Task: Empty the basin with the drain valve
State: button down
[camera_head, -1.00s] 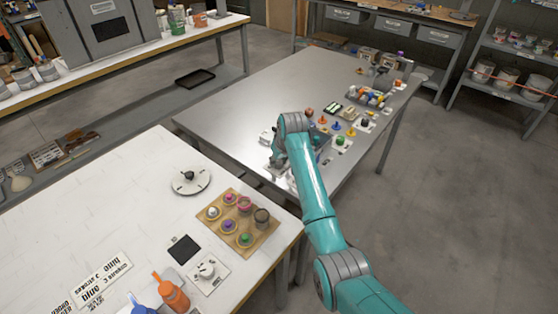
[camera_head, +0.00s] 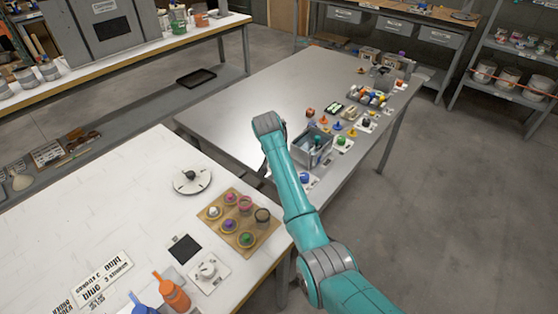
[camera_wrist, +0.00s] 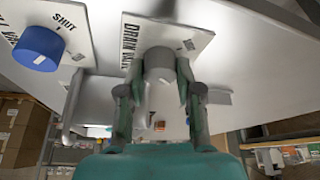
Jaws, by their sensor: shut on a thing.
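The grey basin (camera_head: 322,158) stands on the metal table in the head view, just right of my arm's end. My gripper (camera_wrist: 160,82) shows in the wrist view with its fingers on both sides of the grey drain valve knob (camera_wrist: 159,62). It is shut on that knob. The knob sits on a white plate (camera_wrist: 190,36) lettered "DRAIN VALVE"; part of the lettering is covered. A blue knob (camera_wrist: 38,47) on another plate marked "SHUT" is at the left; it also shows in the head view (camera_head: 305,177). The basin's water level cannot be made out.
Coloured knobs (camera_head: 338,126) and a tray of small items (camera_head: 367,98) stand along the metal table's right side. The table's left half (camera_head: 235,115) is clear. A white table (camera_head: 100,210) with a wooden cup holder (camera_head: 257,234) is nearer.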

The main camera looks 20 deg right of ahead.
jog(key=shift+m, duration=0.5)
jog(key=shift+f, duration=0.1)
jog(key=c, duration=0.8)
grip_release()
jog(key=shift+o, duration=0.2)
jog(key=v, duration=1.2)
jog(key=shift+w, duration=0.2)
jog(key=shift+a, duration=0.1)
